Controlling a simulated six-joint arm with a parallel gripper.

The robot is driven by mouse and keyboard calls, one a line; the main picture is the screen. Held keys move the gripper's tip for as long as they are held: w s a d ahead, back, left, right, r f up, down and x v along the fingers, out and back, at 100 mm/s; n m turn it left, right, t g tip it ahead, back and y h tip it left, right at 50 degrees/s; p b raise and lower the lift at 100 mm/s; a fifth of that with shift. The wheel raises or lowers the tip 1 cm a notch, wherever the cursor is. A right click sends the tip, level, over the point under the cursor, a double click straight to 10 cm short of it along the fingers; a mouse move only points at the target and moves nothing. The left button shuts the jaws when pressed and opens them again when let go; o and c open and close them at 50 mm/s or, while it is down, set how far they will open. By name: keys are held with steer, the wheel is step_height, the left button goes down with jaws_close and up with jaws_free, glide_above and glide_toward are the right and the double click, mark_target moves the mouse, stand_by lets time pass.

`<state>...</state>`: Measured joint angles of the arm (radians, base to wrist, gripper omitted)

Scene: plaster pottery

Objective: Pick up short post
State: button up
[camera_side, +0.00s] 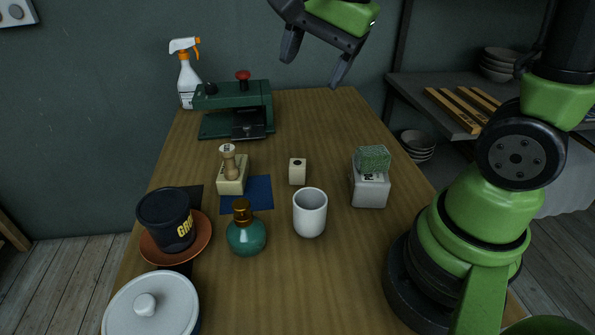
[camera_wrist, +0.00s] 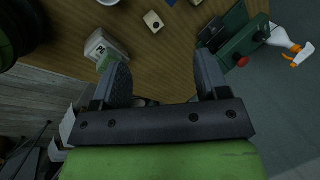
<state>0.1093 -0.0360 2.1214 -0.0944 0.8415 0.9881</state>
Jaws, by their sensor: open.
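The short post seems to be the small cream block (camera_side: 297,172) with a dark round spot on top, standing upright near the middle of the wooden table (camera_side: 310,115). It also shows near the top of the wrist view (camera_wrist: 153,22). My gripper (camera_side: 313,70) is open and empty, high above the far end of the table. It is apart from the block and up and slightly to its right in the side view. In the wrist view my two dark fingers (camera_wrist: 163,68) are spread, with nothing between them but table.
Around the block stand a wooden-handled stamp (camera_side: 232,180) by a blue mat (camera_side: 258,192), a white cup (camera_side: 310,218), a teal bottle (camera_side: 246,237) and a white box with a green sponge (camera_side: 370,190). A green press (camera_side: 235,105) stands farther back. Table behind the block is clear.

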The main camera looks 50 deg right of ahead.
steer(key=w+d+f+m+g, duration=0.2)
steer(key=w+f+m, duration=0.1)
steer(key=f+m, duration=0.25)
steer(key=w+d+f+m+g, duration=0.1)
steer(key=w+d+f+m, duration=0.25)
steer(key=f, duration=0.25)
steer(key=m+g, duration=0.1)
steer(key=m, duration=0.3)
glide_above(297, 163)
steer(key=shift+h, duration=0.3)
step_height(297, 163, down, 5)
steer(key=shift+s+f, duration=0.1)
step_height(297, 163, down, 4)
steer(key=shift+f, duration=0.2)
step_height(297, 163, down, 6)
steer(key=shift+d+r, duration=0.1)
steer(key=shift+r, duration=0.05)
steer(key=shift+c, duration=0.2)
steer(key=c, duration=1)
